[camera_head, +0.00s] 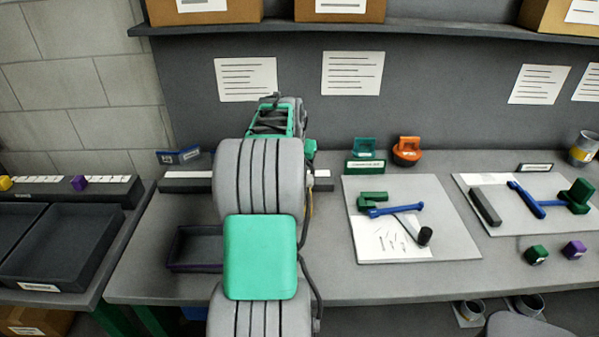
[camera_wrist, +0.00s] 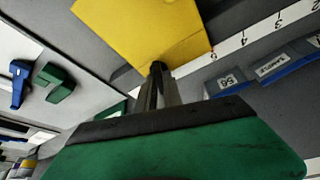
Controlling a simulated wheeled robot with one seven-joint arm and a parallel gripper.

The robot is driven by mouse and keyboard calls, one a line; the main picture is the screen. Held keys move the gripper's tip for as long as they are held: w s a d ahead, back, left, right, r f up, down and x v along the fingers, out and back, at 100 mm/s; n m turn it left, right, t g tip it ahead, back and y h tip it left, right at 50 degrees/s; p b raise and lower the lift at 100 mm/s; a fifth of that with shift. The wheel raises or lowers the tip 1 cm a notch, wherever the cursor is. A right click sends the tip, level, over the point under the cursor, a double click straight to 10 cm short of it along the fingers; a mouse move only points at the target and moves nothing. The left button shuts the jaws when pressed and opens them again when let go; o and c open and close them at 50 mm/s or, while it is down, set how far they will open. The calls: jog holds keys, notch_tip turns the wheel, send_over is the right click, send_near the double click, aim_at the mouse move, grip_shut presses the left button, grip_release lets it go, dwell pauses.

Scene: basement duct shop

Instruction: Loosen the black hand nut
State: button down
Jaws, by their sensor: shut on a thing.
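In the wrist view my gripper (camera_wrist: 159,78) reaches its two dark fingers up to the edge of a flat yellow piece (camera_wrist: 140,30). The fingers are close together and shut on a small dark rounded thing, which I take to be the black hand nut (camera_wrist: 158,66). Most of the nut is hidden by the fingers, so its thread and how tight it sits cannot be seen. In the head view my own arm covers the gripper, the nut and the yellow piece.
A white ruled strip (camera_wrist: 228,48) and labelled blue blocks (camera_wrist: 232,81) lie beside the yellow piece. Right of my arm, a pale board (camera_head: 455,249) holds blue and green tools, with an orange-and-black object (camera_head: 407,151) behind. A dark tray (camera_head: 195,266) is at left.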

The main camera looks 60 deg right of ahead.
jog(key=n, duration=0.2)
jog(key=n+t, duration=0.1)
jog(key=n, duration=0.1)
jog(key=shift+d+r+t, duration=0.15)
jog(key=shift+r+t, duration=0.05)
jog(key=shift+t, duration=0.1)
dwell(0.4)
jog(key=c, duration=1.5)
grip_release()
jog(key=shift+f, duration=0.15)
jog(key=v, duration=0.7)
jog(key=shift+s+r+b, duration=0.15)
jog(key=shift+r+b, duration=0.25)
